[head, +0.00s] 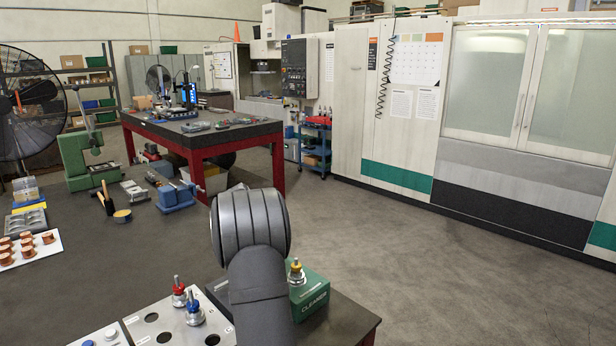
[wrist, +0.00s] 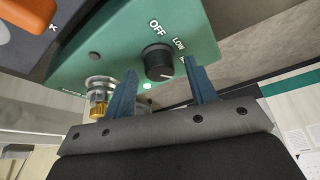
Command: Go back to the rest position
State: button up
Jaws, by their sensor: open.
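The fingers point toward a green box (wrist: 112,42) with a black knob (wrist: 158,62) marked OFF and LOW. I cannot tell whether they touch it. A silver and brass fitting (wrist: 98,96) shows left of the fingers. In the head view, my dark arm rises in front of the green cleaner box (head: 314,292), and the gripper is hidden. A yellow-topped holder (head: 296,272) stands at this box.
A pale plate with round holes (head: 150,318) carries a red-topped holder (head: 179,292) and a blue-topped one (head: 194,308), left of my arm. A white sheet with several copper parts (head: 40,247) lies far left. The dark tabletop (head: 140,255) between is clear.

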jog(key=n+t+y, duration=0.1)
jog(key=n, duration=0.2)
jog(key=n+t+y, duration=0.1)
jog(key=n, duration=0.3)
jog(key=shift+s+d, duration=0.15)
jog(key=shift+d, duration=0.05)
jog(key=n+y, duration=0.1)
jog(key=n, duration=0.2)
jog(key=shift+n, duration=0.3)
jog(key=shift+d+n+y, duration=0.15)
jog(key=shift+n+y, duration=0.65)
jog(key=shift+n, duration=1)
